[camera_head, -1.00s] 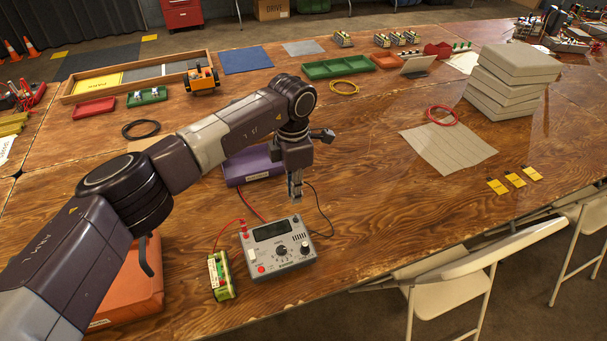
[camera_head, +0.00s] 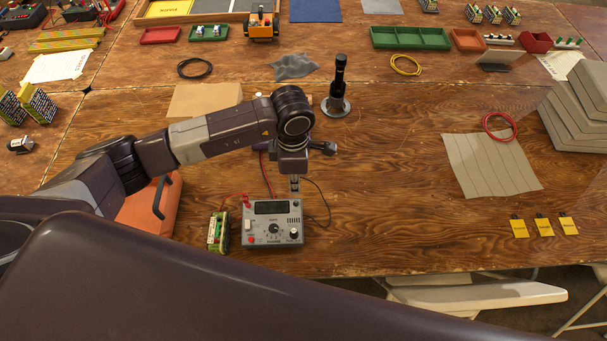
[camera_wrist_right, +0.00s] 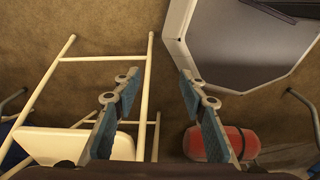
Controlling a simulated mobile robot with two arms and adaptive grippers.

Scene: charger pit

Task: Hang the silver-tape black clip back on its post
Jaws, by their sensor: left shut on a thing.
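The grey meter box (camera_head: 262,239) with a dark display and a dial stands near the front edge of the table. My left gripper (camera_head: 294,186) points down at its back right edge and is shut. A thin black lead (camera_head: 327,203) loops from beside the fingers toward the box's right side, so the fingers seem to hold the black clip. The clip and its silver tape are too small to make out. A red lead (camera_head: 266,178) runs behind the box. The green battery pack (camera_head: 218,232) stands at its left. My right gripper (camera_wrist_right: 158,88) is open and empty above the floor.
A black torch-like thing (camera_head: 338,88) stands behind my left arm. An orange case (camera_head: 150,207) lies under that arm. Yellow tags (camera_head: 543,227) and a ribbed mat (camera_head: 490,165) lie to the right. A chair (camera_wrist_right: 75,145) stands under the right gripper.

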